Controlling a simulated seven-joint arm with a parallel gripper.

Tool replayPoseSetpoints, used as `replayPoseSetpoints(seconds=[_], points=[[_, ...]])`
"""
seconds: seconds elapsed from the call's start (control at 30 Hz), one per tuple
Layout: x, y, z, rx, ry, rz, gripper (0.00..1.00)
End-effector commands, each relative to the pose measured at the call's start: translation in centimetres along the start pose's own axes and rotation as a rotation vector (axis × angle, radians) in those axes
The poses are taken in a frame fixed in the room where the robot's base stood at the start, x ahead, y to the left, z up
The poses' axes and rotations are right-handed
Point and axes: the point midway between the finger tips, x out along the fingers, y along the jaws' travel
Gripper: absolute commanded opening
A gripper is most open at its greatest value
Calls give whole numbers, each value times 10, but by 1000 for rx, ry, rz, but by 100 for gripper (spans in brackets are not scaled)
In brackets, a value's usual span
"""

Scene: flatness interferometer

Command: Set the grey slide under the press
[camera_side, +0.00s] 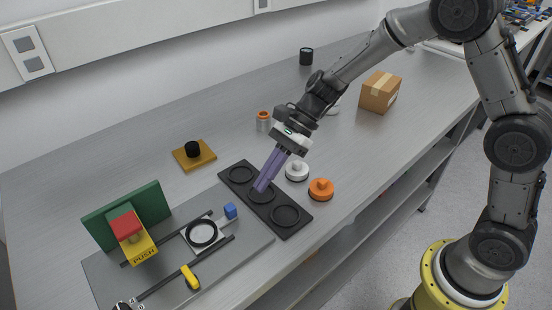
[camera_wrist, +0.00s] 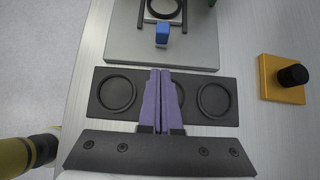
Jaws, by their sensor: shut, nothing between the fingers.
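The grey slide (camera_side: 213,243) carries a black ring and has a blue block (camera_side: 230,211) at its right end. It sits between two black rails on a grey base plate (camera_side: 246,246). In the wrist view the blue block (camera_wrist: 162,34) and part of the slide show at the top. The press (camera_side: 138,243), yellow marked PUSH with a red top, stands at the left end of the rails before a green panel (camera_side: 157,204); the slide is apart from it, to the right. My gripper (camera_side: 260,188) is shut and empty, over the middle of the black ring tray, right of the blue block.
The black tray (camera_side: 296,232) has three ring seats. A white knobbed disc (camera_side: 297,172) and an orange one (camera_side: 321,189) lie beside it. A yellow lever (camera_side: 190,278) is at the front rail. A mustard plate with black knob (camera_side: 193,149) and a cardboard box (camera_side: 380,92) stand behind.

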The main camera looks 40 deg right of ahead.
Motion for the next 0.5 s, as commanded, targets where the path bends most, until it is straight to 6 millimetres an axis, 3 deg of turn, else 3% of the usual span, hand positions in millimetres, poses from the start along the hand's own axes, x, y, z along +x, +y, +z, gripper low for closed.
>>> replayPoseSetpoints(seconds=[0.2,0.5], points=[[30,1,15,-4,1,2,0],[43,0,29,-2,0,-1,0]])
